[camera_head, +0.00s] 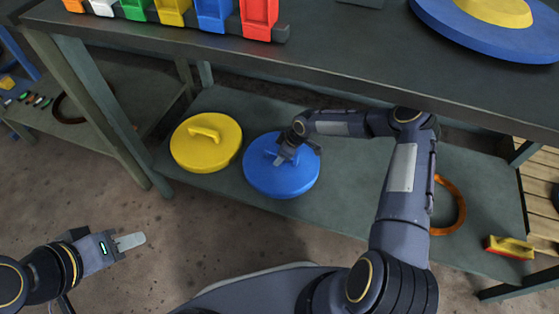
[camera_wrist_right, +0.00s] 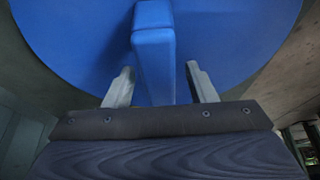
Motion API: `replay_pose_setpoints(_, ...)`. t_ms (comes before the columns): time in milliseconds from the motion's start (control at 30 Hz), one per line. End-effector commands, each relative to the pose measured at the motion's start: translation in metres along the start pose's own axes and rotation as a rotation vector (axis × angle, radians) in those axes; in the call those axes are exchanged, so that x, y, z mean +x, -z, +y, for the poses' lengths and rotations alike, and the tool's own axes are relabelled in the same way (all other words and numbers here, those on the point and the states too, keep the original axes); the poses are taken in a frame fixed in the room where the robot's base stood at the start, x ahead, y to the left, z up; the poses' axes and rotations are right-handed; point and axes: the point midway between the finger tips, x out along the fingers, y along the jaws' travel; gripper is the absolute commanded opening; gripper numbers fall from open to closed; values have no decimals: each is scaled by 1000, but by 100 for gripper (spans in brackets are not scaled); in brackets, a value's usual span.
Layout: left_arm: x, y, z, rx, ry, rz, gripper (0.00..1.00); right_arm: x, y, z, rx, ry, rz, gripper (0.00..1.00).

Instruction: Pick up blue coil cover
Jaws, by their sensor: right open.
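The blue coil cover (camera_head: 270,181) is a round blue lid lying on the lower shelf, next to a similar yellow cover. In the right wrist view the blue cover (camera_wrist_right: 70,50) fills the top, with its raised bar handle (camera_wrist_right: 155,65) in the middle. My right gripper (camera_head: 285,157) is at the cover's handle. In the right wrist view its open fingers (camera_wrist_right: 160,85) stand on either side of the handle, with visible gaps. The handle is mostly hidden by the gripper in the head view. My left gripper (camera_head: 130,241) is off to the lower left, away from the shelf, with its fingers seen edge-on.
The yellow cover (camera_head: 190,150) lies close left of the blue one on the lower shelf (camera_head: 340,200). The tabletop (camera_head: 340,50) overhangs above. An orange ring (camera_head: 460,208) and a red-yellow brush-like item (camera_head: 509,247) lie on the shelf at right.

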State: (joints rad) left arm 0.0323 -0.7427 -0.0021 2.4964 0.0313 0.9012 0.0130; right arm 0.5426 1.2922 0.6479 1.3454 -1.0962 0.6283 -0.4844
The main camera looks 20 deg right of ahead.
Motion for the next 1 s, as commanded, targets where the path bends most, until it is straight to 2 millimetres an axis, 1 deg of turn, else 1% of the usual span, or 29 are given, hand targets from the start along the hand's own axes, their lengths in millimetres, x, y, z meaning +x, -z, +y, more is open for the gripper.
replay_pose_setpoints(667, 7, -3, -3, 0, 0, 0, 36, 4, -2, 0, 0, 0, 0, 51)
replay_pose_setpoints(967, 7, -3, -3, 0, 0, 0, 36, 4, -2, 0, 0, 0, 0, 51)
replay_pose_setpoints(1000, 7, -3, -3, 0, 0, 0, 36, 4, -2, 0, 0, 0, 0, 48)
